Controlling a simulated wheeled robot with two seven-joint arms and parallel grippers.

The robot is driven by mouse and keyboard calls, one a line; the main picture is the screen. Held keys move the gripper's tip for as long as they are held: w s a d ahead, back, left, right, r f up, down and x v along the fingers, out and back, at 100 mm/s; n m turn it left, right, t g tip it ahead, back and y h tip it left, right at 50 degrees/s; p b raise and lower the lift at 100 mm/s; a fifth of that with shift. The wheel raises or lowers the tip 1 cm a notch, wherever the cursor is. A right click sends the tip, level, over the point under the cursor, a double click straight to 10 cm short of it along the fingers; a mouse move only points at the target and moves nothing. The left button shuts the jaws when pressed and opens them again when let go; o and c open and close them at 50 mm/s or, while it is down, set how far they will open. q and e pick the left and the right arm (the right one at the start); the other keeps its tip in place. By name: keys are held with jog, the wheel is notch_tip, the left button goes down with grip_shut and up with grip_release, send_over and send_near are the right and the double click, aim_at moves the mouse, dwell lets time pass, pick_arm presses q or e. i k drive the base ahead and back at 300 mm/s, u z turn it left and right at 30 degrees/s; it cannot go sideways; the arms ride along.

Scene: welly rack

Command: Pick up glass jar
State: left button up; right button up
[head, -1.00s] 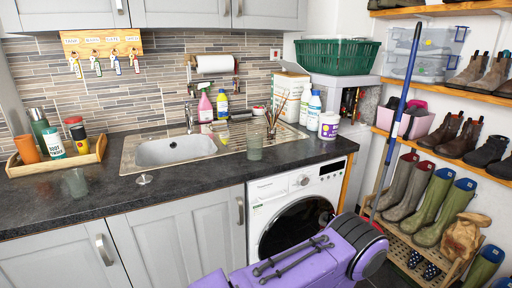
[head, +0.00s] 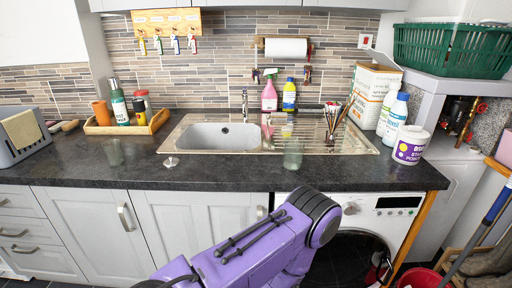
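A clear, greenish glass jar or tumbler (head: 293,155) stands upright on the dark worktop (head: 230,175), at the front edge of the sink's drainer. A similar clear glass (head: 115,153) stands on the worktop at the left, in front of the wooden tray. I cannot tell which of the two is the glass jar. Neither is touched by anything of mine. Part of my purple arm shows in front of the cupboards and washing machine, below the right-hand glass. Neither of my grippers is in view.
A wooden tray (head: 149,129) with bottles and cups is at the left. The sink (head: 218,137) is in the middle. A pot of brushes (head: 333,125) stands behind the right-hand glass. A white tub (head: 410,146) and bottles are further right. The front worktop strip is mostly clear.

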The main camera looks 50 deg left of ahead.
aim_at(293, 148)
jog(key=u, duration=0.65)
jog(key=i, duration=0.55)
jog(key=u, duration=0.65)
